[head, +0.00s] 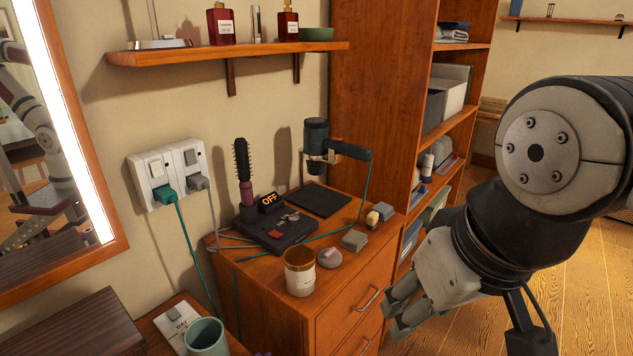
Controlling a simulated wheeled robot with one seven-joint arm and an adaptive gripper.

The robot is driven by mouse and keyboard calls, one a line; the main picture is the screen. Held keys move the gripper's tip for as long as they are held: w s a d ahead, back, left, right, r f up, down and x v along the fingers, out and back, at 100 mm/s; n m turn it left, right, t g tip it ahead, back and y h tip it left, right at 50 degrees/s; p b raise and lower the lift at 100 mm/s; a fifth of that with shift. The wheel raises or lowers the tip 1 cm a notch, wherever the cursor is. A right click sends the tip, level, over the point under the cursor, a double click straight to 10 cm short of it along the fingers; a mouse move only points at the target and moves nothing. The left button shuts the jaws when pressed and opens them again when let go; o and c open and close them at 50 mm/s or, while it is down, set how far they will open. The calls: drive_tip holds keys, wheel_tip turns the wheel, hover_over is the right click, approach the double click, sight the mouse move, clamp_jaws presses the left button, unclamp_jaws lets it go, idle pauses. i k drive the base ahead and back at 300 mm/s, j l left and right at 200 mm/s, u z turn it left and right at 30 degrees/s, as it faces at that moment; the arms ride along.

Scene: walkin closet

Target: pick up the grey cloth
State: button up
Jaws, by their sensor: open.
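Several small greyish items lie on the wooden dresser top (345,222). A grey-green folded-looking piece (354,240) sits near its front right edge and may be the grey cloth. A smaller grey block (383,211) lies behind it, and a round grey item (330,257) lies to its left. I cannot tell for sure which is cloth. My gripper (403,305) is open and empty. It hangs to the right of the dresser, in front of its drawers and below the top's level, apart from these items.
A beige jar (299,272), a hot brush (243,175) in a dark base and a dark green hair dryer (317,142) crowd the dresser. Cords run to the wall sockets (168,173). A tall shelf unit (372,90) stands behind. Wooden floor (590,290) is open at right.

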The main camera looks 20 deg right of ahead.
sight(385, 211)
drive_tip(key=z, duration=0.45)
drive_tip(key=u, duration=1.7)
drive_tip(key=l+z, duration=0.1)
drive_tip(key=z, duration=1.55)
drive_tip(key=i+l+u, duration=0.1)
drive_tip(key=i+l, duration=0.2)
drive_tip(key=i+l+u, duration=0.1)
drive_tip(key=i+l, duration=0.15)
drive_tip(key=l, duration=0.15)
drive_tip(key=i+l, duration=0.25)
drive_tip(key=l, duration=0.15)
drive_tip(key=i+l+u, duration=0.15)
drive_tip(key=l, duration=0.25)
drive_tip(key=i+l+u, duration=0.1)
drive_tip(key=i+l, duration=0.2)
drive_tip(key=l, duration=0.1)
